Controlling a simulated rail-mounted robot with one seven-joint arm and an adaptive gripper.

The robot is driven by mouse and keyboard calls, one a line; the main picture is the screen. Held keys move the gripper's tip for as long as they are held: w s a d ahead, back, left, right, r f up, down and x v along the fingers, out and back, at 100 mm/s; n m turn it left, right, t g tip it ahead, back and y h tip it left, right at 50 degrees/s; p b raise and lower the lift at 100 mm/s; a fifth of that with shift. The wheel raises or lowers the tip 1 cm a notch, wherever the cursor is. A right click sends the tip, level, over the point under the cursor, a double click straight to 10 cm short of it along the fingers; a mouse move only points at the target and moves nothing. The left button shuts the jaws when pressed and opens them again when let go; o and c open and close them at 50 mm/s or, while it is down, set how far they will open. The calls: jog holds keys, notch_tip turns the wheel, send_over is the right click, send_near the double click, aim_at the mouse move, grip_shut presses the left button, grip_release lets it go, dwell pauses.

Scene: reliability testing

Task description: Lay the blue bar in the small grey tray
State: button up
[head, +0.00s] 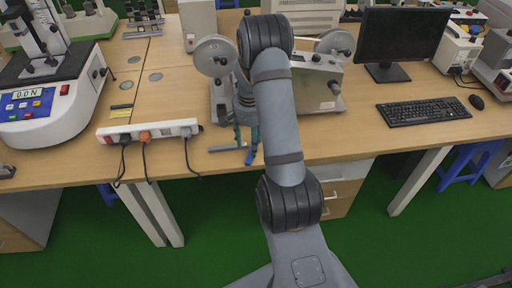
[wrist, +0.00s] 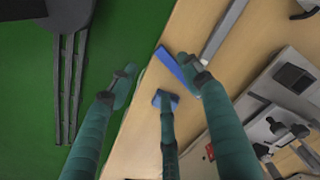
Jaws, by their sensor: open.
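The blue bar (wrist: 174,66) lies on the wooden table close to its front edge in the wrist view. One end is beside or behind my right-hand finger. In the head view the blue bar (head: 250,156) shows small below my fingers. My gripper (wrist: 160,82) is open, its green fingers spread around the bar's area; I cannot tell whether any finger touches it. The middle finger ends in a blue patch. In the head view my gripper (head: 246,140) is partly behind my arm. The small grey tray (wrist: 222,30), long and narrow, lies just past the bar; it also shows in the head view (head: 226,148).
A grey machine with reels (head: 325,85) stands behind my gripper. A white power strip (head: 150,131) with plugs lies to the left. A keyboard (head: 424,110) and monitor (head: 403,36) are to the right. The table's front edge is close to the bar.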

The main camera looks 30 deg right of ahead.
notch_tip(320, 180, down, 2)
jog(key=shift+a+f, duration=0.15)
jog(key=shift+f, duration=0.05)
jog(key=shift+w+d+f+p, duration=0.1)
jog(key=shift+f+p, duration=0.2)
jog(key=shift+f, duration=0.65)
jog(key=shift+w+d+f+p, duration=0.15)
jog(key=shift+f+p, duration=0.1)
jog(key=shift+f, duration=0.7)
jog(key=shift+w+d+f+p, duration=0.1)
jog(key=shift+f+p, duration=0.2)
jog(key=shift+f, duration=0.65)
jog(key=c, duration=0.3)
grip_shut()
jog(key=shift+r, duration=0.1)
